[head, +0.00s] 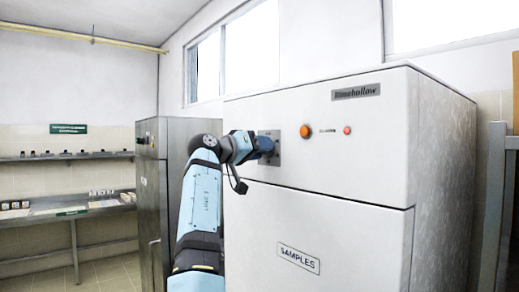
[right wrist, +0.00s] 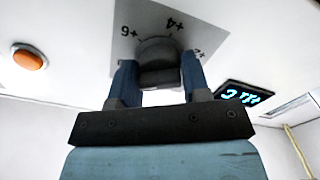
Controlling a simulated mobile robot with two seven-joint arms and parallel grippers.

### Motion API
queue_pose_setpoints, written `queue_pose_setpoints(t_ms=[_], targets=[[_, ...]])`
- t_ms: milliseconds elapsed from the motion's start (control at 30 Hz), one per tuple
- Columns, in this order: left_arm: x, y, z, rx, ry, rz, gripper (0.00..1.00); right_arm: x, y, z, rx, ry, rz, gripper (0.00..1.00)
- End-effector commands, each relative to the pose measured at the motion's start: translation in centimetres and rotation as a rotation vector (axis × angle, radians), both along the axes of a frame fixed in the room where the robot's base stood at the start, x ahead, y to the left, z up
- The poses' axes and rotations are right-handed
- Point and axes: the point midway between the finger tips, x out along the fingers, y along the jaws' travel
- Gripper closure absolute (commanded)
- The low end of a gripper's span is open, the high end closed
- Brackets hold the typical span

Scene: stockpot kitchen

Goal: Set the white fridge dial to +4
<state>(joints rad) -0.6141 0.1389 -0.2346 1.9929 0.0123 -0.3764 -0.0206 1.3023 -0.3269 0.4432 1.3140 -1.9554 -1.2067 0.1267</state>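The white fridge (head: 335,215) fills the right half of the head view. Its dial (right wrist: 158,47) is a dark grey knob on a grey plate (right wrist: 125,30), which also shows in the head view (head: 276,160). In the right wrist view the plate is upside down, with +6 at left, +4 near the middle and a partly hidden mark at right. My right gripper (right wrist: 158,72) has one blue finger on each side of the knob, seemingly touching it. In the head view this gripper (head: 268,146) covers the dial. The knob's pointer cannot be made out. My left gripper is not in view.
An orange button (head: 305,131) and a small red light (head: 347,130) sit right of the dial. A lit display (right wrist: 243,96) shows in the right wrist view. A steel cabinet (head: 150,180) stands to the left, with shelves (head: 70,156) beyond.

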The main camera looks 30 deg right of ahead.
Motion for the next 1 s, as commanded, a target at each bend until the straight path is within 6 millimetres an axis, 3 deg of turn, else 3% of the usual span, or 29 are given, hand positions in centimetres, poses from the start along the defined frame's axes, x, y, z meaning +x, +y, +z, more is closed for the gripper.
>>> queue_pose_setpoints(t_ms=[467, 1000], targets=[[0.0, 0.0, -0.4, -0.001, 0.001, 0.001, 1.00, 0.0, 0.0, -0.1, 0.003, -0.067, -0.001, 0.80], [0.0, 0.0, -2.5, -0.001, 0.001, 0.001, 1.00, 0.0, -0.1, -0.1, 0.036, -0.517, -0.001, 0.80]])
